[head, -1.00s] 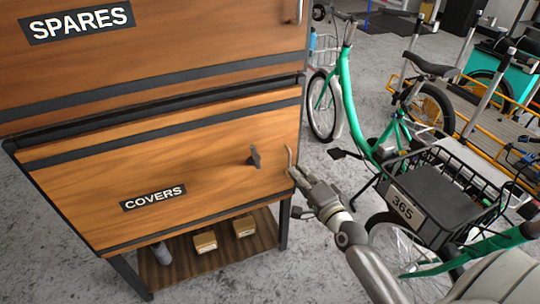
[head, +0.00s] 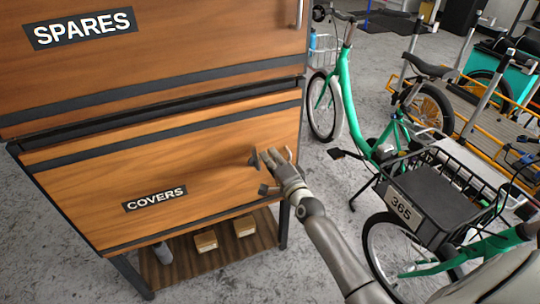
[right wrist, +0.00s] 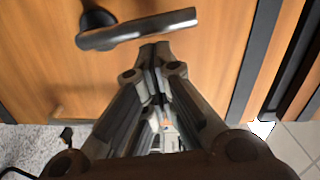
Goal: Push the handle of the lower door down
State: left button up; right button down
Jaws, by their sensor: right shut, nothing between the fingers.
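The lower door (head: 80,195) is a wooden panel labelled COVERS, and it appears closed. Its dark lever handle (head: 253,158) is near the right side of the panel, partly hidden by my gripper in the head view. In the right wrist view the handle (right wrist: 137,30) is a grey bar on a round dark base, lying nearly level in the picture. My right gripper (head: 271,154) is shut and empty, with its fingertips (right wrist: 155,46) right beside the bar. I cannot tell whether they touch it. My left gripper is not in view.
The upper door (head: 200,40) is labelled SPARES and has a metal handle (head: 299,12). A low shelf (head: 180,266) under the cabinet holds small boxes (head: 206,241).

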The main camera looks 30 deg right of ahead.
aim_at(255, 160)
jog(key=shift+f, duration=0.1)
jog(key=shift+a+r+n+p, duration=0.2)
jog(key=shift+a+n+p, duration=0.25)
jog(key=shift+n+p, duration=0.15)
dwell(0.4)
jog(key=a+n+p, duration=0.2)
jog(key=n, duration=0.1)
jog(key=a+n+p, duration=0.2)
jog(key=n, duration=0.1)
jog(key=shift+w, duration=0.2)
jog(key=shift+w+a+f+n+h, duration=0.15)
jog(key=shift+a+f+n, duration=0.5)
jog(key=shift+n, duration=0.6)
jog(key=shift+s+a+f+n+h, duration=0.1)
jog(key=shift+a+f+n+h, duration=0.1)
jog(key=shift+a+f+n, duration=0.75)
jog(key=shift+w+a+f+n+h, duration=0.15)
jog(key=shift+a+n, duration=0.35)
jog(key=shift+n, duration=1)
jog(key=shift+s, duration=0.1)
